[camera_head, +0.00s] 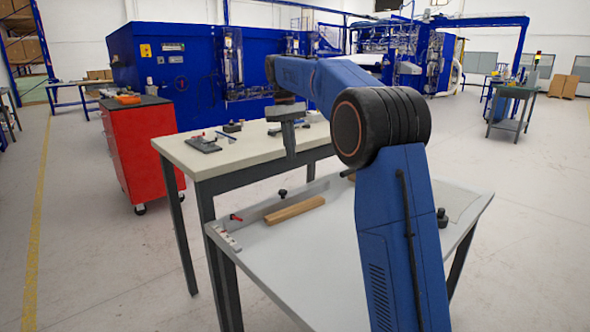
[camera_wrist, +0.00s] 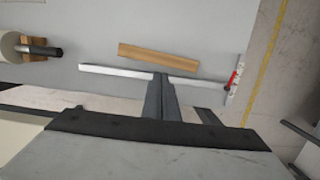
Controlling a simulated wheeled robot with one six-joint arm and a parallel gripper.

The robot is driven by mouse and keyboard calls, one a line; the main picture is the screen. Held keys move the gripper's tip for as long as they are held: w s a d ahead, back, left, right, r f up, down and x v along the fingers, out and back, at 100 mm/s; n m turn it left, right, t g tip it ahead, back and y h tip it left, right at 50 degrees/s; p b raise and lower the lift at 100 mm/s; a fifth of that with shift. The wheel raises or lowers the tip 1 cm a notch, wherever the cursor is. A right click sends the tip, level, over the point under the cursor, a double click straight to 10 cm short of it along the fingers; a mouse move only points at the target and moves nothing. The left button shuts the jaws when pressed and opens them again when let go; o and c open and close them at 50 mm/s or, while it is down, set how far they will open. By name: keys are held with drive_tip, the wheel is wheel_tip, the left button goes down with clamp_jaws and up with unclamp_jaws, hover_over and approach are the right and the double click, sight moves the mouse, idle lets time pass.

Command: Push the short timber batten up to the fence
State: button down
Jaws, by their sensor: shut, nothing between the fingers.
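The short timber batten (camera_head: 295,210) lies flat on the light grey worktable (camera_head: 290,270), in front of the fence. The fence (camera_head: 262,210) is a low, pale strip along the table's far side. In the wrist view the batten (camera_wrist: 157,56) lies slightly askew to the fence (camera_wrist: 110,70), with a gap that narrows towards the right. My gripper (camera_head: 291,152) is shut and empty, pointing down above the far edge of the table. In the wrist view my gripper's fingertips (camera_wrist: 161,77) appear over the fence, on the side away from the batten.
A marked strip with a red part (camera_wrist: 233,80) stands at the fence's end. A cream-topped bench (camera_head: 235,150) with small tools adjoins behind. The worktable's front is clear.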

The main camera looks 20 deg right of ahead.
drive_tip(key=t, duration=0.2)
approach(305, 215)
drive_tip(key=s+d+r, duration=0.2)
drive_tip(key=s+r, duration=0.2)
drive_tip(key=shift+y, duration=0.3)
wheel_tip(305, 215, down, 11)
drive_tip(key=shift+a+r, duration=0.1)
drive_tip(key=shift+r, duration=0.1)
drive_tip(key=shift+w+a+r, duration=0.1)
drive_tip(key=shift+w+a, duration=0.1)
drive_tip(key=shift+w, duration=0.35)
drive_tip(key=shift+w+a, duration=0.2)
drive_tip(key=shift+w, duration=0.35)
drive_tip(key=shift+w+a, duration=0.3)
drive_tip(key=shift+w, duration=0.6)
